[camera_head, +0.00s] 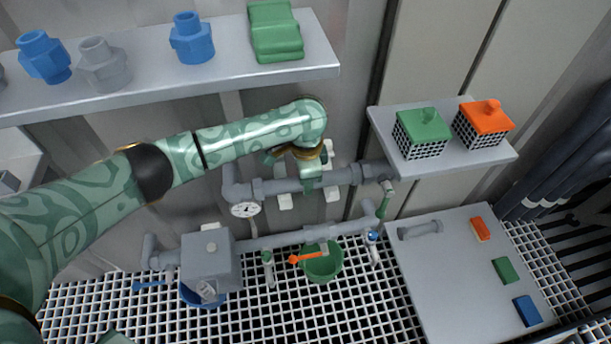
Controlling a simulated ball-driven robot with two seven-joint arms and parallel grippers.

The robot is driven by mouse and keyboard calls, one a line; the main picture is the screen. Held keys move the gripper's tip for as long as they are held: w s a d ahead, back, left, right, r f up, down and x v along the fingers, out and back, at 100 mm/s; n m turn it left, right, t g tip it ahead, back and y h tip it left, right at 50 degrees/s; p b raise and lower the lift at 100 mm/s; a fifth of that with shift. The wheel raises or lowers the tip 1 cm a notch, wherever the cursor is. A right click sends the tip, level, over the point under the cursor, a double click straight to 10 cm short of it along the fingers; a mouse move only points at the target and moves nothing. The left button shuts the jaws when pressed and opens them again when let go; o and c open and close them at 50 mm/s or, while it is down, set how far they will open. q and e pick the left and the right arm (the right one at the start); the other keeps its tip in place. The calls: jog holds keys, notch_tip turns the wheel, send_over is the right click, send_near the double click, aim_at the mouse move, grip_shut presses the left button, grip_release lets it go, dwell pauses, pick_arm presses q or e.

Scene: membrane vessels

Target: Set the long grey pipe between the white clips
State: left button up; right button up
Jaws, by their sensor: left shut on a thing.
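The long grey pipe (283,186) runs roughly level in front of the wall, between grey fittings at its left and right. White clips show around it: one (285,201) below it at the left, another (332,195) below it at the right, and a white piece (328,147) above. My left gripper (312,184) reaches down from my arm and is shut on the pipe near its middle. The gripper and wrist hide part of the pipe and clips. I cannot tell whether the pipe is fully seated. My right gripper is not in view.
A shelf (170,84) with fittings and green blocks is above my left arm. A small shelf (455,165) holds green and orange cages. Below are a gauge (244,210), a grey box (210,262) and a green bucket (322,264).

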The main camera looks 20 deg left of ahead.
pick_arm(q)
jog(key=o, duration=1.2)
jog(key=shift+f, duration=0.1)
